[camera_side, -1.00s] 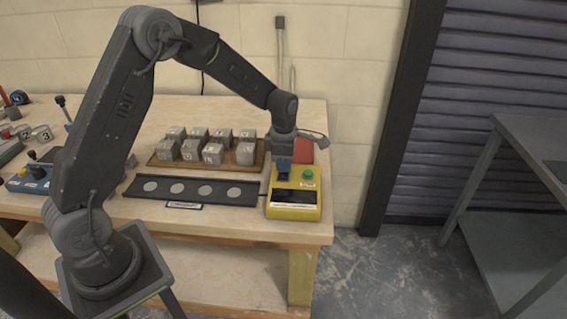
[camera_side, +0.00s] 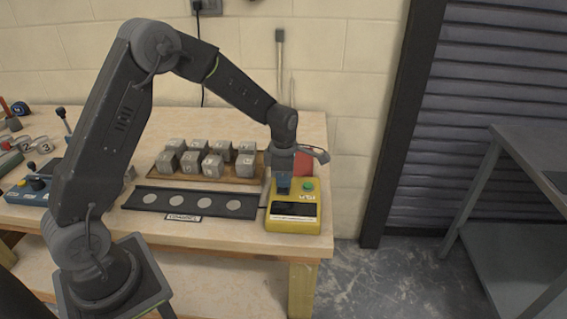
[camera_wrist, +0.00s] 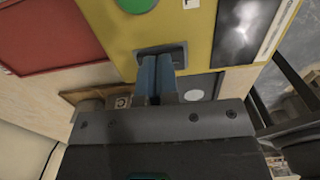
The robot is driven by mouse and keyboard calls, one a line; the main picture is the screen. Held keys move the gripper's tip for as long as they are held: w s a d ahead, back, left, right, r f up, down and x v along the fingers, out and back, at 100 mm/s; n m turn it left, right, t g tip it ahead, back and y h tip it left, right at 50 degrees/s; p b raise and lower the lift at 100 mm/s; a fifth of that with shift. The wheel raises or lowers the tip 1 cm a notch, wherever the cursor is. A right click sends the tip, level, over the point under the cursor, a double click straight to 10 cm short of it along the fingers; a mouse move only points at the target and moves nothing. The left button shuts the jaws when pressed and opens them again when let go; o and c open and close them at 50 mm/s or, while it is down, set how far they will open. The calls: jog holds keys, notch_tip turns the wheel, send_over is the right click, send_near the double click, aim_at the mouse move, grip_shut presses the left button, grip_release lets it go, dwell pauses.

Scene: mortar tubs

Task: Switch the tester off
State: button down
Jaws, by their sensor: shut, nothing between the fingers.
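The tester is a yellow box (camera_side: 310,210) at the right end of the bench, with a green button (camera_side: 308,185) and a dark display (camera_side: 294,209). The wrist view shows its yellow face (camera_wrist: 195,20), the green button (camera_wrist: 136,3), the display (camera_wrist: 238,32) and a dark slot-like recess (camera_wrist: 146,50), probably the switch. My gripper (camera_side: 283,190) is shut and empty, pointing down over the tester, left of the button. In the wrist view, its blue fingers (camera_wrist: 158,62) are at the recess and hide part of it. I cannot tell switch position or contact.
A red panel (camera_side: 304,163) lies behind the tester. A dark strip with pale discs (camera_side: 190,212) lies to its left, with a wooden tray (camera_side: 228,175) of several numbered grey blocks behind. A blue control box (camera_side: 25,192) stands far left.

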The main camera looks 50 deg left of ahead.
notch_tip(320, 180, up, 14)
jog(key=s+d+r+m+t, duration=0.35)
jog(key=s+r+m, duration=0.45)
jog(key=s+m, duration=0.4)
jog(key=s+d+f+m+t, duration=0.1)
jog(key=s+d+m+t, duration=0.1)
jog(key=s+m, duration=1)
jog(key=shift+s+d+f+m, duration=0.35)
jog(key=shift+f+m, duration=0.05)
jog(key=shift+m, duration=1.1)
